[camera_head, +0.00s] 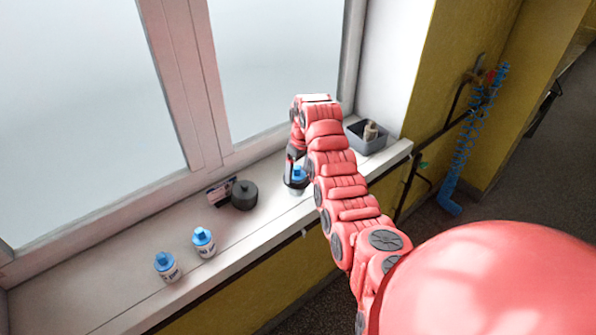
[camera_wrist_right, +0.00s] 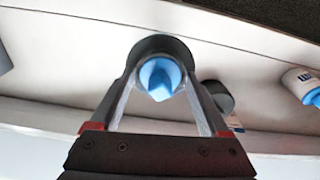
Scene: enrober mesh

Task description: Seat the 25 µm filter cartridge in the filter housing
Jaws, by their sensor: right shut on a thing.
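My right gripper (camera_head: 293,168) is over the window sill, pointing down. It is shut on a blue-topped filter cartridge (camera_head: 299,174), whose blue top (camera_wrist_right: 158,80) shows between the fingers in the wrist view. A dark round rim (camera_wrist_right: 160,43), apparently the filter housing, surrounds that blue top in the wrist view. How deep the cartridge sits in it cannot be told. Two more white cartridges with blue tops, one at the left (camera_head: 167,266) and one beside it (camera_head: 204,242), stand on the sill. Their label text is too small to read. My left gripper is not in view.
A dark round lid-like part (camera_head: 244,195) and a small printed card (camera_head: 221,191) are left of the gripper, near the window. A grey bin (camera_head: 369,145) with a small item inside stands at the sill's right end. The sill's front edge drops to the floor.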

